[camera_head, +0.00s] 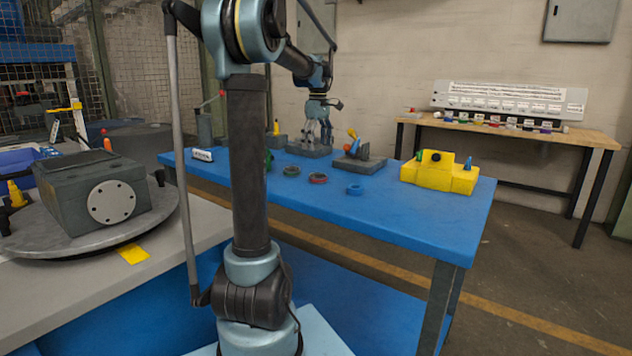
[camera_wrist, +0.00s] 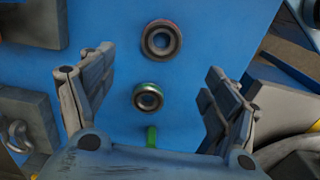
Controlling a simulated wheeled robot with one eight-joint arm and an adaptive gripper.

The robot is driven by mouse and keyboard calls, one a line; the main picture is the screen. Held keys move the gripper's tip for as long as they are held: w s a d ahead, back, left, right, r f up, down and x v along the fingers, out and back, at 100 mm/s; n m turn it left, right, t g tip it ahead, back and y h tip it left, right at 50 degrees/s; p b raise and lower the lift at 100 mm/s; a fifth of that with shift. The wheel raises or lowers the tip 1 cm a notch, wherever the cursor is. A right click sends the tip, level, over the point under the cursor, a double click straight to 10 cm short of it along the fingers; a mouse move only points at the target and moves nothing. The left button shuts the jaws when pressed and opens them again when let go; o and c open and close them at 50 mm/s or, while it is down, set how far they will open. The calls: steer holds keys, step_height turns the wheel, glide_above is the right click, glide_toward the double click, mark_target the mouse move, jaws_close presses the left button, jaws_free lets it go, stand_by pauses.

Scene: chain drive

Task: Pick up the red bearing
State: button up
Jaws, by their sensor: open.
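The red bearing (camera_head: 318,178) is a dark ring with a red rim, lying flat on the blue table (camera_head: 420,222). In the wrist view the red bearing (camera_wrist: 161,40) is at the top centre, beyond the fingertips. A green-rimmed bearing (camera_head: 291,171) lies to its left. In the wrist view the green-rimmed bearing (camera_wrist: 148,97) sits between the two fingers. My gripper (camera_head: 318,138) is above the far part of the table. In the wrist view my gripper (camera_wrist: 160,72) is open, its fingers wide apart and nothing between them held.
A blue ring (camera_head: 355,189) lies right of the red bearing. A grey fixture (camera_head: 360,163) and a yellow block (camera_head: 437,173) stand on the table. A green piece (camera_wrist: 151,136) is below the green-rimmed bearing. The table's front right is clear.

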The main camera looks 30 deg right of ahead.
glide_above(318, 173)
steer(key=s+a, duration=0.1)
step_height(318, 173, down, 7)
steer(key=shift+s+a+r, duration=0.1)
steer(key=shift+s+r, duration=0.05)
steer(key=shift+r, duration=0.05)
steer(key=shift+s+f, duration=0.15)
steer(key=shift+f, duration=1.15)
steer(key=shift+s+f, duration=0.1)
steer(key=shift+f, duration=1.2)
steer(key=c, duration=1.4)
